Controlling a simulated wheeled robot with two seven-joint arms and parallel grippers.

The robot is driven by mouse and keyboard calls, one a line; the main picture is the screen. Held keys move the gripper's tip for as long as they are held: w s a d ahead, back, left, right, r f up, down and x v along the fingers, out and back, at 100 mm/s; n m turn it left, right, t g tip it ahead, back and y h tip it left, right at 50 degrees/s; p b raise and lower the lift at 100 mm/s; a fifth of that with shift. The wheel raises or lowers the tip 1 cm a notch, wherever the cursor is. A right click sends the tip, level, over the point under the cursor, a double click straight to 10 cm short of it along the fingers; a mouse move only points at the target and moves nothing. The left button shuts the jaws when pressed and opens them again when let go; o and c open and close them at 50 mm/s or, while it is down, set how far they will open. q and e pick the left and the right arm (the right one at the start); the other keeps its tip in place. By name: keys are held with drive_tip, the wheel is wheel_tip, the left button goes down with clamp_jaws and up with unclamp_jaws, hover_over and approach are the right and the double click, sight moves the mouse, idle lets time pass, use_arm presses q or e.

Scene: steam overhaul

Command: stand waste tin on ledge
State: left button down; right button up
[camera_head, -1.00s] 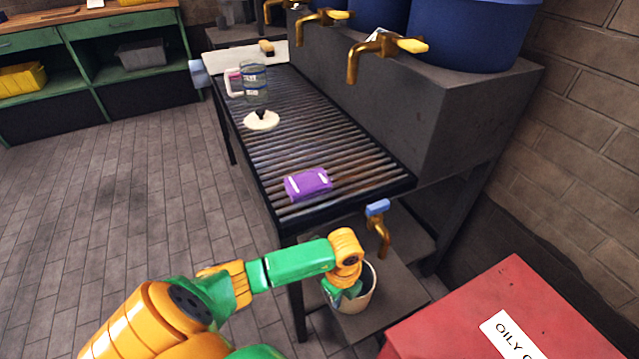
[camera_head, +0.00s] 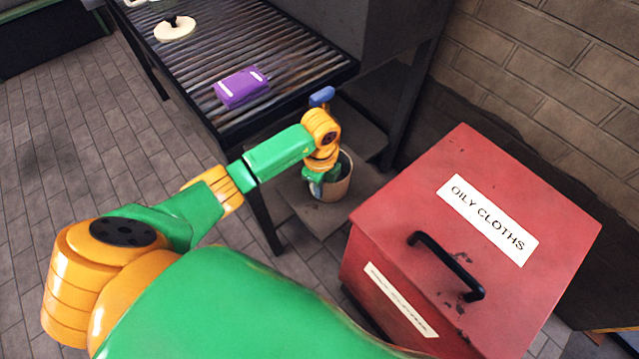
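The waste tin (camera_head: 339,187) is a cream, open-topped bucket with a dark inside. It appears upright, at the low grey ledge (camera_head: 314,220) under the end of the slatted rack; I cannot tell whether its base touches the ledge. My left arm reaches in from the lower left, and my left gripper (camera_head: 316,179) points down at the near left side of the tin's rim. The fingers are small and partly hidden, so I cannot tell whether they grip the rim. My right gripper is not in view.
A red bin (camera_head: 400,218) labelled OILY CLOTHS, with a black handle, stands close on the right. The slatted rack (camera_head: 300,68) above holds a purple packet (camera_head: 241,87) and a white disc (camera_head: 175,29). A blue-handled tap (camera_head: 321,96) is above the tin. Floor at left is clear.

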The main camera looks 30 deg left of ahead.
use_arm(q)
drive_tip(key=shift+f+b, duration=0.35)
drive_tip(key=shift+f, duration=0.15)
drive_tip(key=c, duration=1)
unclamp_jaws()
drive_tip(key=shift+r, duration=0.1)
